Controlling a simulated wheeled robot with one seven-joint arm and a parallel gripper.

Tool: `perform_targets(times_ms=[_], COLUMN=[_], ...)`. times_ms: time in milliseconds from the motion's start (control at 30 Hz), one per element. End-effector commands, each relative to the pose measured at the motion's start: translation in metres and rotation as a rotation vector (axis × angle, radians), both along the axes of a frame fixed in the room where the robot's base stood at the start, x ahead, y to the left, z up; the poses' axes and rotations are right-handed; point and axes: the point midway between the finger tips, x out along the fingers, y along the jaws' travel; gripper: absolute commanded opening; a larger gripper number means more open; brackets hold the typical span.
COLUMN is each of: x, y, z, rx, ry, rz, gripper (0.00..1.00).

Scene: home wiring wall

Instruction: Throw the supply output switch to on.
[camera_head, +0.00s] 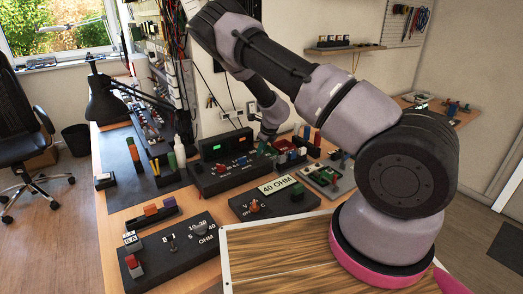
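The supply (205,175) is a black box on the wooden bench, with a green-lit display and an orange-lit display on its upright back part. Its sloped front panel carries a red knob and other small controls. They are too small to tell which is the output switch or how it stands. My arm arches over the bench from the right and comes down at the supply's right end. My gripper (267,134) is at that end, close to the supply's right side. Its fingers are too small and partly hidden, so I cannot tell whether it touches anything.
A black box marked 40 OHM (240,205) stands in front of the supply. Another black box with a red button and a toggle (170,250) is at the front left. A black desk lamp (104,100) stands left. Small coloured parts crowd the bench right of the supply.

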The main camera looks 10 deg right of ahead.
Motion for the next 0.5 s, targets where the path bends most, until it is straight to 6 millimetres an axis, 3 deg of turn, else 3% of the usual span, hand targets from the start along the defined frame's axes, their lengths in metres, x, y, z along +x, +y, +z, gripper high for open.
perform_targets(times_ms=[500], x=[0.0075], y=[0.0026], z=[0.0033], rx=[-0.049], ry=[0.115], rz=[0.004], gripper=[0.0])
